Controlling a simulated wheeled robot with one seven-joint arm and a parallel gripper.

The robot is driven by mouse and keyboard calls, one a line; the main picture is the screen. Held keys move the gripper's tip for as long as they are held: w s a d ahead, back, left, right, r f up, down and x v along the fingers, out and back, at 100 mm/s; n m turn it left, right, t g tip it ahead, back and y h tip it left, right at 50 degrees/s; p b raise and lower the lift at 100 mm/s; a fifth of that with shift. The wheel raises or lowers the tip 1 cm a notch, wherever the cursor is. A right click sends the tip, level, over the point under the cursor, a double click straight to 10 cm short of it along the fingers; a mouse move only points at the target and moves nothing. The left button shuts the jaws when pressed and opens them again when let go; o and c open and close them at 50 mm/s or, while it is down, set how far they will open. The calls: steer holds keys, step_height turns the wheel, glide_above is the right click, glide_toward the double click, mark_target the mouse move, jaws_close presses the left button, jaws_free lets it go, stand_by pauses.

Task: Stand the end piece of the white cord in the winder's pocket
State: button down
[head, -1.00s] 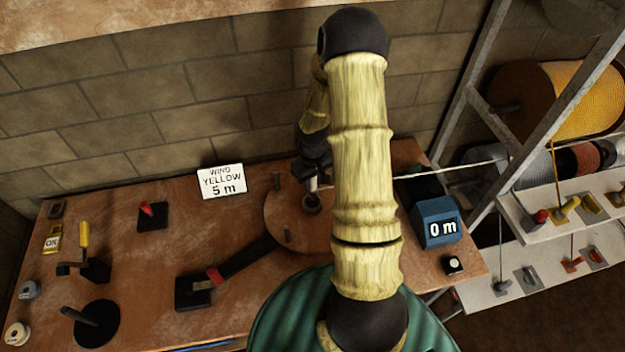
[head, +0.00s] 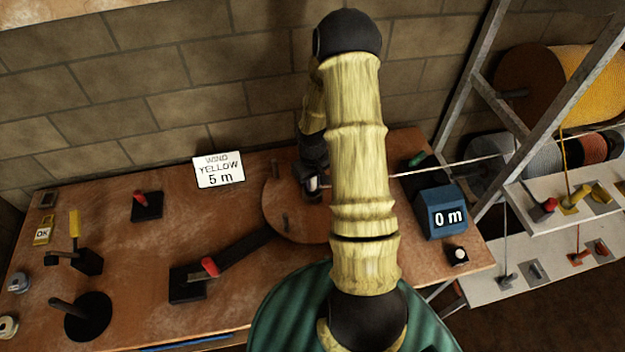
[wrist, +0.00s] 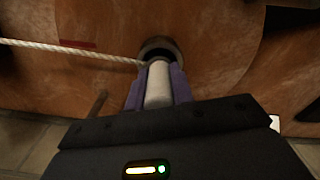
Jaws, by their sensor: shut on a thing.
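My gripper (wrist: 158,93) is shut on the pale end piece (wrist: 158,84) of the white cord, held between its purple fingers in the wrist view. The white cord (wrist: 70,48) runs off to the left from the end piece. The winder's pocket (wrist: 162,47), a round dark hole with a grey rim, lies just beyond the fingertips. The end piece overlaps the pocket's near edge in the picture; I cannot tell whether it is inside. In the head view my gripper is over the round wooden winder (head: 292,226), partly hidden by my arm. The cord (head: 450,167) stretches right to the rack.
A blue counter (head: 440,212) reading 0 m stands right of the winder. A sign (head: 219,170) reads "WIND YELLOW 5 m". A red-handled lever (head: 209,266) sits at the front left of the winder. An upright peg (head: 285,222) stands on the winder.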

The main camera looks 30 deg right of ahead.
steer(key=shift+f, duration=0.25)
steer(key=c, duration=1.1)
jaws_free()
steer(key=shift+r, duration=0.15)
step_height(320, 180, up, 17)
steer(key=b, duration=0.3)
steer(key=shift+r, duration=0.1)
